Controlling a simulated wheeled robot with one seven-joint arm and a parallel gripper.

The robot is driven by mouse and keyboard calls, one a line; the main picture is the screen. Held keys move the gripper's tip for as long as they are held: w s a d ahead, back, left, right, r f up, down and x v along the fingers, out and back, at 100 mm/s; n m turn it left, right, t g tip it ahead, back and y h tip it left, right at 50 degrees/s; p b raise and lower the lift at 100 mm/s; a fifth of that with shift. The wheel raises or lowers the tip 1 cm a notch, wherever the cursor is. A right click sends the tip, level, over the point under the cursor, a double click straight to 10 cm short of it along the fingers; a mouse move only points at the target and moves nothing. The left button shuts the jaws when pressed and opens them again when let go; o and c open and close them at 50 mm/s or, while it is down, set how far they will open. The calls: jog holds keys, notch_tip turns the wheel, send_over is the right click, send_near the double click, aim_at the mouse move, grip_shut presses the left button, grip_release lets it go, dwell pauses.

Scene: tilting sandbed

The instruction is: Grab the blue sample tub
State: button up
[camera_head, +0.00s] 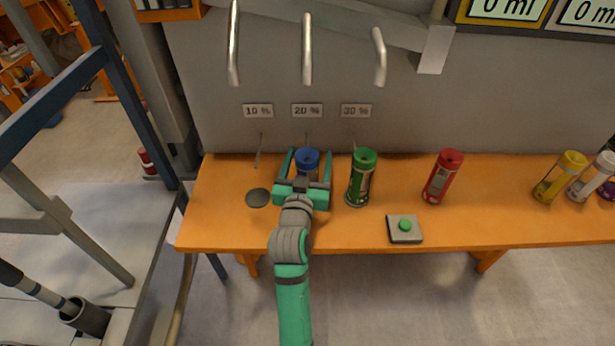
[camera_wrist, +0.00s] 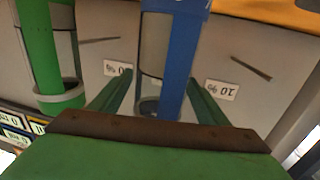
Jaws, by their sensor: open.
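The blue sample tub (camera_head: 307,158) stands upright on the orange bench, below the "20 %" label. My gripper (camera_head: 306,167) is open, with one finger on each side of the tub. The gripper's palm hides the tub's lower part in the head view. In the wrist view the blue tub (camera_wrist: 178,60) shows between the two green fingers (camera_wrist: 160,92), and that picture is upside down. I cannot tell whether either finger touches the tub.
A green tub (camera_head: 362,178) stands close on the right. A red tub (camera_head: 443,176) and a yellow one (camera_head: 560,177) stand farther right. A button box (camera_head: 405,229) lies near the front edge of the bench (camera_head: 500,215). Metal spouts (camera_head: 307,50) hang above.

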jog(key=shift+w+d, duration=0.35)
jog(key=shift+d, duration=0.1)
jog(key=shift+a, duration=0.6)
jog(key=c, duration=1.4)
jog(key=shift+o, duration=0.2)
jog(key=shift+s+d, duration=0.1)
